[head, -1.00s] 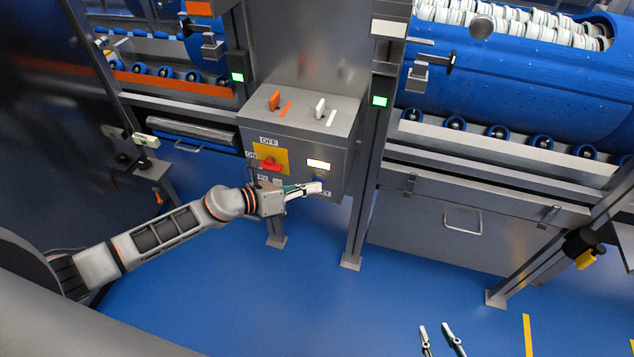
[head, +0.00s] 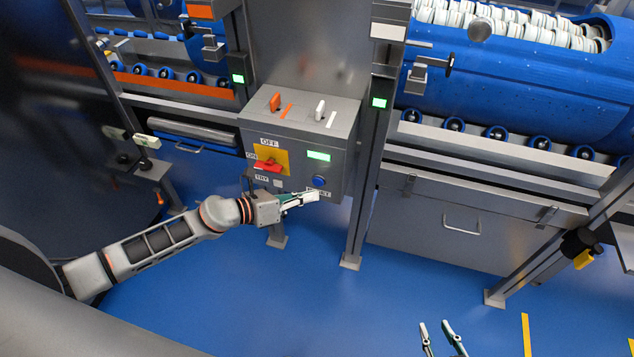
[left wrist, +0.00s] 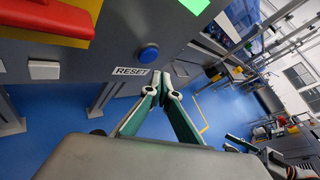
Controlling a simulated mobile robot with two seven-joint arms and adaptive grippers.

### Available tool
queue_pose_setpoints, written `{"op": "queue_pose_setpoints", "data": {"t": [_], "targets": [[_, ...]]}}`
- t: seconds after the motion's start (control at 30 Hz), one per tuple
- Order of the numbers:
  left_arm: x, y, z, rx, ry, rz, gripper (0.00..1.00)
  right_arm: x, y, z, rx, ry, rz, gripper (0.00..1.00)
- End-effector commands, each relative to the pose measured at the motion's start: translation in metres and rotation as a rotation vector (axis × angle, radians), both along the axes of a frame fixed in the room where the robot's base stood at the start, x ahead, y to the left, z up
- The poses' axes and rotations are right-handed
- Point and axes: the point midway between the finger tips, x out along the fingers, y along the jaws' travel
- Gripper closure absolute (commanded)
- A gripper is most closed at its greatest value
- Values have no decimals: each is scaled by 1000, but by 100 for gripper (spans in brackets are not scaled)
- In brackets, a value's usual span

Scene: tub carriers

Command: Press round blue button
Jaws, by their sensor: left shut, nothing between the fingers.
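The round blue button (head: 320,181) is on the front of the grey control box (head: 340,160), under a lit green display (head: 318,156). It also shows in the left wrist view (left wrist: 149,54), above a RESET label (left wrist: 131,71). My left gripper (head: 316,197) is shut and empty, just below the button in the head view. In the left wrist view its fingertips (left wrist: 166,82) are below and right of the button, apart from it. My right gripper (head: 436,326) is at the bottom edge of the head view, its two fingers apart with nothing between them.
A red switch (head: 268,166) on a yellow plate and a white square button (head: 277,183) are left of the blue button. An orange lever (head: 275,101) and a white lever (head: 320,108) stand on top of the box. Steel posts flank it.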

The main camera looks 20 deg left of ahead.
Motion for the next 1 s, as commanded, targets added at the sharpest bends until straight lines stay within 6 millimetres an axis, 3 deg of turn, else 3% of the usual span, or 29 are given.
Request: {"op": "queue_pose_setpoints", "data": {"t": [0.4,1.0], "targets": [[-37,1,0,0,1,0,100,2,0,8,0,-4,0,71],[-41,1,0,1,1,0,100,2,0,9,1,-4,0,71]]}}
